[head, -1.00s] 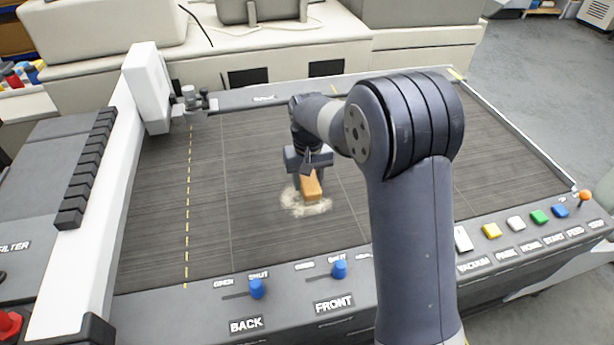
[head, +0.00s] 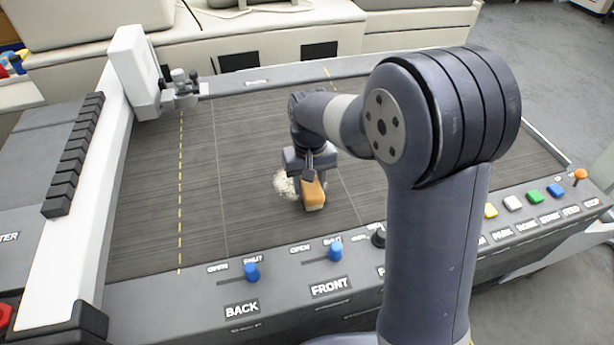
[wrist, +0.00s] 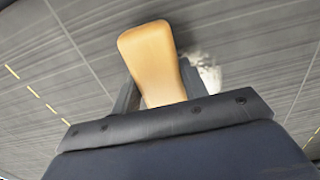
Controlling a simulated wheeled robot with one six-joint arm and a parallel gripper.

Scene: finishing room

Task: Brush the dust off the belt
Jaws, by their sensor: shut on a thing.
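My gripper (head: 312,172) is shut on a brush with an orange-tan wooden handle (head: 314,193). In the wrist view the handle (wrist: 150,58) stands out between the fingers. A pale dust patch (head: 286,184) lies on the belt just left of the brush. It also shows beside the handle in the wrist view (wrist: 208,73), partly hidden. I cannot tell whether the bristles touch the belt.
A white gantry beam (head: 85,190) with a tool head (head: 180,90) stands along the left. The front panel carries blue levers (head: 252,272) and coloured buttons (head: 535,196). My arm hides part of the belt and panel at right. The belt behind the brush is clear.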

